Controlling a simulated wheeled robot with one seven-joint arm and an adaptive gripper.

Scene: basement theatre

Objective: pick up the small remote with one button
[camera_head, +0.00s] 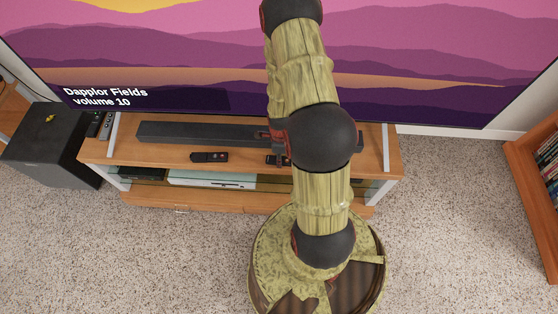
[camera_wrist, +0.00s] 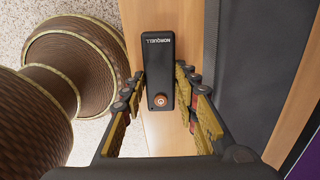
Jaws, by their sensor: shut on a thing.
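The small remote (camera_wrist: 159,65) is a black, narrow block with one round orange-brown button at its near end and white lettering at its far end. In the wrist view my gripper (camera_wrist: 160,88) has its two fingers on either side of the remote, shut on it. The remote shows just above or on the wooden shelf top (camera_wrist: 133,20); I cannot tell which. In the head view my gripper (camera_head: 278,158) is mostly hidden behind my arm, at the front of the TV stand's top.
A long dark soundbar (camera_head: 200,133) lies along the stand, close beside the gripper in the wrist view. Another black remote (camera_head: 209,157) lies left of the gripper. A large TV (camera_head: 200,60) stands behind. A black speaker box (camera_head: 45,150) stands at left.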

